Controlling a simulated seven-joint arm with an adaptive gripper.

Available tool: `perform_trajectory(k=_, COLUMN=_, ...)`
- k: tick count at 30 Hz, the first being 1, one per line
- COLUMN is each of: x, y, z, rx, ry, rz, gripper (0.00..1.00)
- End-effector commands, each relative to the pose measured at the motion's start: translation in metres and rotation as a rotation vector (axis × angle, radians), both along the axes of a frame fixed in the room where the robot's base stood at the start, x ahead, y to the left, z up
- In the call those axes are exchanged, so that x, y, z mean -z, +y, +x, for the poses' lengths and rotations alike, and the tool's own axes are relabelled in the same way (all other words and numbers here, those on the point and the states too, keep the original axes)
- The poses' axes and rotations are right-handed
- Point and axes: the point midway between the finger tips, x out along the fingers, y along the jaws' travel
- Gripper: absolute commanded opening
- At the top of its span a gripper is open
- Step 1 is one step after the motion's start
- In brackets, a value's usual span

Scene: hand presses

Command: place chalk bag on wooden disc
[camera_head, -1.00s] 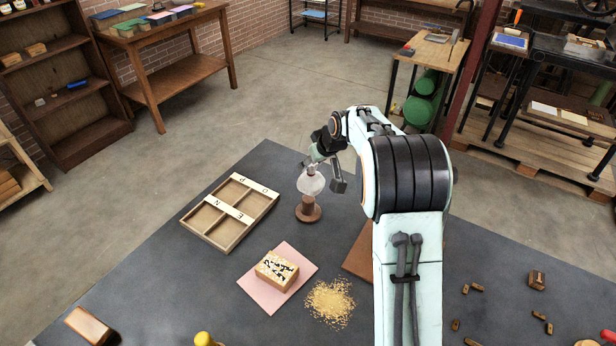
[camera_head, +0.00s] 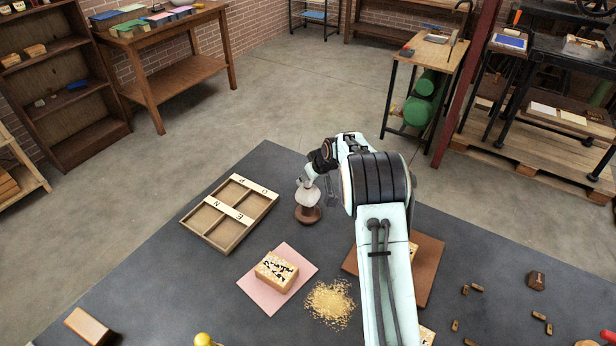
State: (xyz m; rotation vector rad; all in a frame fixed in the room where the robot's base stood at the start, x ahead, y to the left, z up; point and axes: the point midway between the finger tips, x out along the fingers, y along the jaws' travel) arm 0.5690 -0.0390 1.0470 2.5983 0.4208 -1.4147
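The chalk bag (camera_head: 308,196) is a small, pale, rounded bag with a narrower top. It sits low over the brown wooden disc (camera_head: 309,215), which stands on the dark table near its far edge. The bag appears to touch the disc, but the contact is too small to be sure. My gripper (camera_head: 317,183) is at the bag's top, reaching in from the right. A grey finger shows faintly to the right of the bag. The fingertips are small and partly hidden, so I cannot tell whether they grip the bag.
A divided wooden tray (camera_head: 230,213) with lettered strips lies left of the disc. A patterned block (camera_head: 276,271) rests on a pink sheet (camera_head: 253,288) in front. Yellow grains (camera_head: 330,304) lie nearby. A brown board (camera_head: 430,262) is partly behind my arm. Small wooden pieces lie far right.

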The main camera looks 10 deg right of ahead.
Motion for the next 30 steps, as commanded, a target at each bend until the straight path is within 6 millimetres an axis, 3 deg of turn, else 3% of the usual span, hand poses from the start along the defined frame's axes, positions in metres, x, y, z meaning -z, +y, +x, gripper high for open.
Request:
perform_trajectory(k=1, x=0.0, y=0.0, z=0.0, rx=0.0, ry=0.001, rz=0.0, gripper=0.45)
perform_trajectory(k=2, x=0.0, y=0.0, z=0.0, rx=0.0, ry=0.001, rz=0.0, gripper=0.55)
perform_trajectory(k=3, x=0.0, y=0.0, z=0.0, rx=0.0, ry=0.001, rz=0.0, gripper=0.56)
perform_trajectory(k=14, x=-0.006, y=-0.001, z=-0.001, rx=0.0, ry=0.0, rz=0.0, gripper=0.56)
perform_trajectory(k=30, x=-0.095, y=-0.019, z=-0.056, rx=0.001, ry=0.0, rz=-0.001, gripper=0.56)
